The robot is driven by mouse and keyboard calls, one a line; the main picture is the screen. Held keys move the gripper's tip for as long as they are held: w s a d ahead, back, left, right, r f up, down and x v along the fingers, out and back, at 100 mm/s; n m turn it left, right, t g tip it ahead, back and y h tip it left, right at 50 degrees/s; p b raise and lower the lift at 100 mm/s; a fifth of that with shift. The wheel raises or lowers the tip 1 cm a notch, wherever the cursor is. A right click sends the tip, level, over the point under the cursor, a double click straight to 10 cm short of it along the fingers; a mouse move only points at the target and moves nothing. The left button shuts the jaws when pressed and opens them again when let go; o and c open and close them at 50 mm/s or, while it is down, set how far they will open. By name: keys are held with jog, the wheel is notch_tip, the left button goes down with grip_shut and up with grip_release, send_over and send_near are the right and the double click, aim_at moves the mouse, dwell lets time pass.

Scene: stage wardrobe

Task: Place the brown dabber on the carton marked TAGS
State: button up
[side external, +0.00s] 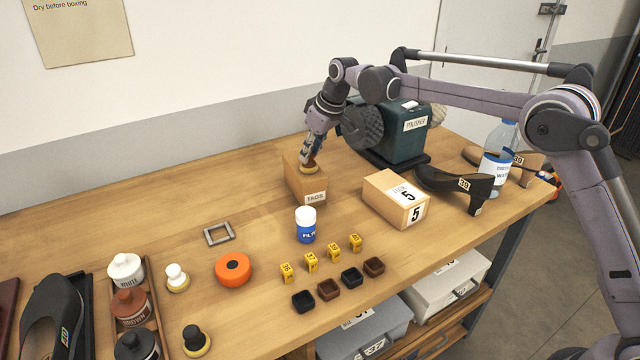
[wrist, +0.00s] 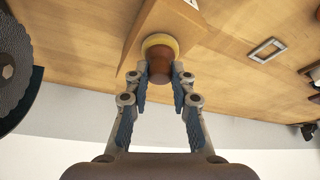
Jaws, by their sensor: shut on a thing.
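The brown dabber (wrist: 159,62) has a brown knob and a pale yellow pad. My gripper (wrist: 160,82) is shut on its knob in the wrist view. In the side view my gripper (side external: 308,158) points down over the carton marked TAGS (side external: 313,198), with the dabber (side external: 309,169) at its fingertips. The dabber is upright, pad down, at the carton's top. I cannot tell whether the pad touches the carton or hangs just above it. The carton also shows in the wrist view (wrist: 146,30), partly behind the dabber.
A teal polisher (side external: 402,135) stands behind the carton, and a box marked 5 (side external: 385,195) stands to its right. A white-capped blue jar (side external: 306,226) stands in front. A white dabber (side external: 177,278) and a black dabber (side external: 195,341) are at the left.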

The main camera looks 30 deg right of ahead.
jog(key=shift+f, duration=0.15)
jog(key=o, duration=0.9)
jog(key=shift+o, duration=0.2)
jog(key=v, duration=1.2)
jog(key=s+d+r+m, duration=0.1)
jog(key=s+d+r, duration=0.15)
jog(key=s, duration=0.55)
jog(key=s+d+f+m+t, duration=0.1)
jog(key=s+f, duration=0.3)
jog(key=s, duration=0.4)
jog(key=s+d+f+m+t+h, duration=0.1)
jog(key=s+d+f, duration=0.2)
jog(key=s, duration=0.6)
jog(key=s+d+f+m+t, duration=0.1)
jog(key=s+d+f, duration=0.1)
jog(key=s+f, duration=0.4)
jog(key=s, duration=0.3)
jog(key=shift+d+m+h, duration=0.25)
jog(key=shift+m+h, duration=0.05)
jog(key=shift+h, duration=0.1)
